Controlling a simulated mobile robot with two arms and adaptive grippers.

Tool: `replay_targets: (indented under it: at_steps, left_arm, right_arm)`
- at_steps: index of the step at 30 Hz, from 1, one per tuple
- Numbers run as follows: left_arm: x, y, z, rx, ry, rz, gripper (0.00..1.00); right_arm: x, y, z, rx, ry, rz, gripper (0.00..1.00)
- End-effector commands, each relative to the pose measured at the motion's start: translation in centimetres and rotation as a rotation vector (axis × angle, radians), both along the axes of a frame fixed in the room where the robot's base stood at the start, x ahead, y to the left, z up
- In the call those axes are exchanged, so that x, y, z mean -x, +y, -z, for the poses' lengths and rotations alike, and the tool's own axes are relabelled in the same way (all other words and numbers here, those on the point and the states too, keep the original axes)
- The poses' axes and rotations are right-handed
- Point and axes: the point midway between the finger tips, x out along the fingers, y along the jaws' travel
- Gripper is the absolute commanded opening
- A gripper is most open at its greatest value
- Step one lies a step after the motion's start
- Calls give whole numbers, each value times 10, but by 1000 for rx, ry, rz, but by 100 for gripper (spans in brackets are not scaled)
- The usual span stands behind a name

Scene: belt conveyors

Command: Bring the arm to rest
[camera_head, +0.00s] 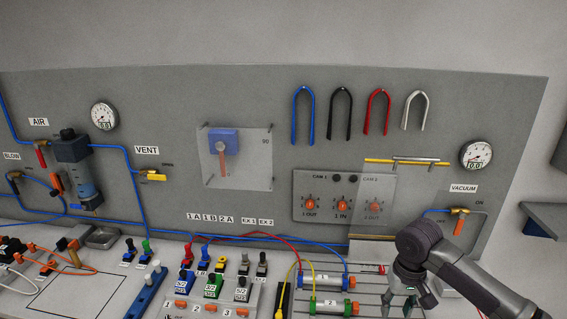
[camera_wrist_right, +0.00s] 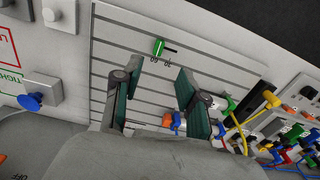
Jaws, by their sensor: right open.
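My right arm (camera_head: 455,275) comes in from the lower right corner in the head view and bends down at a dark wrist joint. My right gripper (camera_head: 400,300) hangs over the slotted plate (camera_head: 345,277) at the bottom right, beside the blue and green cylinders. In the right wrist view the right gripper (camera_wrist_right: 157,100) has its two green-padded fingers spread apart, with nothing between them. The slotted plate shows beyond the fingers, with a small green part (camera_wrist_right: 158,46) on it. Whether the fingers touch the plate I cannot tell. My left gripper is not in view.
A blue cylinder (camera_head: 324,281) and a green-ended cylinder (camera_head: 333,307) with hoses lie left of my right gripper. Several levers stand by a valve block (camera_head: 212,287). The grey back panel carries gauges (camera_head: 476,155), hooked tubes and a vacuum valve (camera_head: 459,213).

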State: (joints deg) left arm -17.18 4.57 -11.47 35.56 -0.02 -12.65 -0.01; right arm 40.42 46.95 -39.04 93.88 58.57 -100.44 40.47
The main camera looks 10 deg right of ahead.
Motion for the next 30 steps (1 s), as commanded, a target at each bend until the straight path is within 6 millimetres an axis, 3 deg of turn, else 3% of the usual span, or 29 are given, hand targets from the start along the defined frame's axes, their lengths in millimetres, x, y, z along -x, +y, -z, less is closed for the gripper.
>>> replay_targets:
  at_steps: [6,9,13,20,30]
  left_arm:
    - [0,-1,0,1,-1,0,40]
    - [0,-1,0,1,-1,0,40]
    - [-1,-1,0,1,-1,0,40]
    - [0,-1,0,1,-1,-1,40]
    - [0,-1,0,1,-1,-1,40]
  right_arm:
    - [52,84,63,-58,-55,-263,42]
    - [84,121,82,-95,-115,-365,42]
    - [127,151,93,-127,-198,-433,42]
    - [179,156,91,-100,-287,-434,42]
    - [230,130,81,-4,-308,-382,42]
